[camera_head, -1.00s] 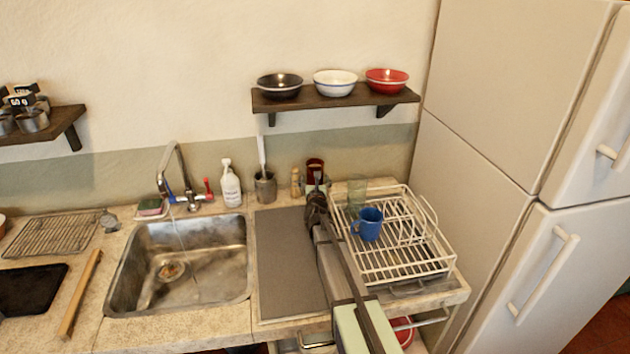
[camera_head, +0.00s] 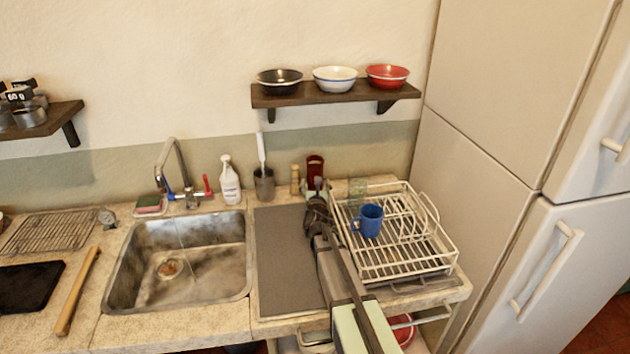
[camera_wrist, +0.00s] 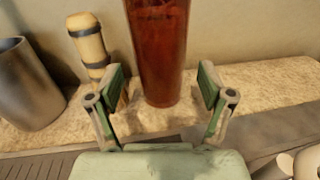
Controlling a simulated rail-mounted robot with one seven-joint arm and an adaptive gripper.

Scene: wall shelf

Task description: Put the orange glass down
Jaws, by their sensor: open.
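The orange glass shows as a tall, reddish-brown tumbler (camera_wrist: 160,50) in the wrist view, upright with its base on the stone counter behind the grey mat. Its top is cut off by the picture edge. In the head view it is the dark red shape (camera_head: 315,166) near the back wall, partly hidden by my gripper. My gripper (camera_wrist: 161,88) is open, one finger to each side of the glass in the picture, with visible gaps on both sides. In the head view my gripper (camera_head: 318,197) is just in front of the glass.
A wooden pepper mill (camera_wrist: 88,45) and a metal utensil pot (camera_wrist: 28,85) stand left of the glass. A white dish rack (camera_head: 435,262) with a blue mug (camera_head: 368,220) and a clear glass (camera_head: 357,187) is to the right. The grey mat (camera_head: 285,265) is bare.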

